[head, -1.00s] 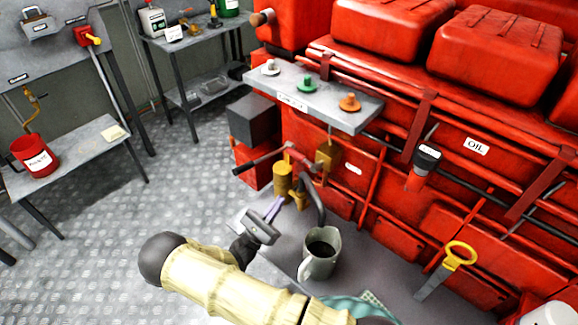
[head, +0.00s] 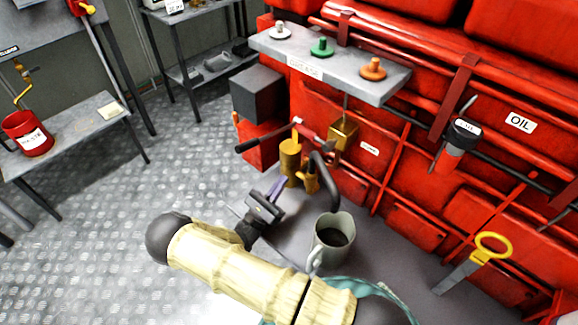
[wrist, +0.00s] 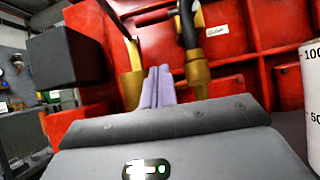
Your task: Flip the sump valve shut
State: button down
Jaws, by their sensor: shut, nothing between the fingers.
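The brass valve and pump fittings (head: 290,163) stand low in front of the red engine, with a red lever ending in a black grip (head: 245,145) reaching left. A dark curved pipe (head: 328,172) rises beside a smaller brass fitting (head: 310,178). I cannot tell for sure which part is the sump valve. My gripper (head: 277,187) is shut and empty, just left of and in front of the brass cylinder. In the wrist view its pale purple fingers (wrist: 158,88) lie together between a brass cylinder (wrist: 132,88) and a brass fitting (wrist: 197,75); contact cannot be told.
A grey jug (head: 333,228) with dark liquid stands right of my gripper. A grey shelf (head: 320,72) with three coloured knobs overhangs the fittings. A dark box (head: 257,93) is behind left. A yellow-handled tool (head: 470,265) is at right.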

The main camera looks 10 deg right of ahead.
jog(key=s+a+r+p+x, duration=0.1)
jog(key=r+x, duration=0.1)
jog(key=x, duration=1)
jog(key=shift+r+p, duration=0.15)
jog(key=shift+p, duration=0.2)
jog(key=shift+w+a, duration=0.1)
jog(key=m+g, duration=0.1)
jog(key=m, duration=0.1)
jog(key=r+m+g+h, duration=0.1)
jog(key=m, duration=0.1)
jog(key=r+m+g, duration=0.1)
jog(key=shift+w+a+m+g+h+p, duration=0.2)
jog(key=shift+w+m+g+h+p, duration=0.1)
jog(key=shift+m+g+h, duration=0.1)
